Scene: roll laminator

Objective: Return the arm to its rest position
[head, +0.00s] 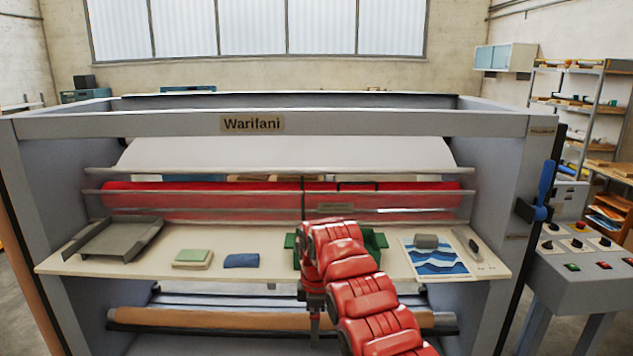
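A red arm, which I take for my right arm (365,305), comes in from the bottom edge right of centre. It reaches up to the middle of the laminator's shelf and bends down at its far end. My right gripper (315,330) seems to be the dark part hanging below the shelf's front edge. It is too small and too hidden by the arm to show whether it is open or shut. My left arm and gripper are not in view.
The laminator's shelf (75,262) holds a grey tray (115,240), a green pad (193,258), a blue cloth (241,260), a green bin (381,241) partly behind my arm, and a wave-patterned sheet (435,262). A control panel (585,260) stands at right.

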